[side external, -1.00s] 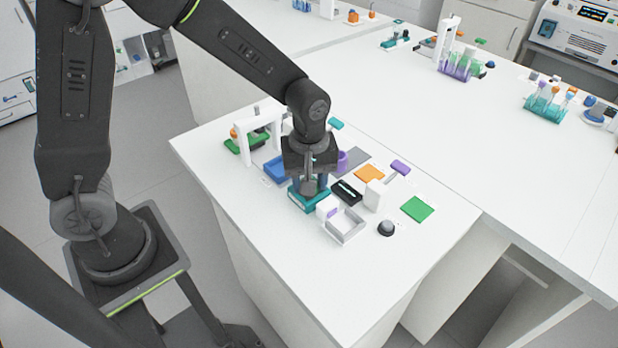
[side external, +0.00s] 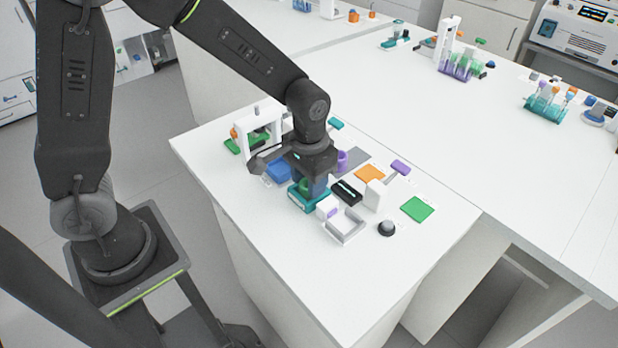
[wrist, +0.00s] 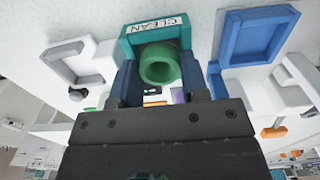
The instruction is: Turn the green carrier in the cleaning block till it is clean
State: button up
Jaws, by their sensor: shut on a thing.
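The green carrier (wrist: 158,64) shows as a round, hollow green piece between my fingers in the wrist view. It sits at the teal cleaning block (wrist: 128,46), which bears a white label reading CLEAN. My gripper (wrist: 160,78) is shut on the carrier, a dark blue finger on each side. In the side view my gripper (side external: 313,186) points down over the teal block (side external: 305,203), and only a little green of the carrier (side external: 304,184) shows. How deep the carrier sits in the block is hidden.
A blue tray (side external: 279,170) and a white frame (side external: 243,140) stand to the left. A black box (side external: 347,192), a white open tray (side external: 345,226) and a white block (side external: 375,195) crowd the right side. The table's front right is clear beyond the green square (side external: 417,209).

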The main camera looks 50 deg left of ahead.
jog(key=n, duration=1.3)
jog(key=m, duration=0.6)
jog(key=shift+m, duration=0.3)
jog(key=m, duration=0.6)
jog(key=shift+r, duration=0.1)
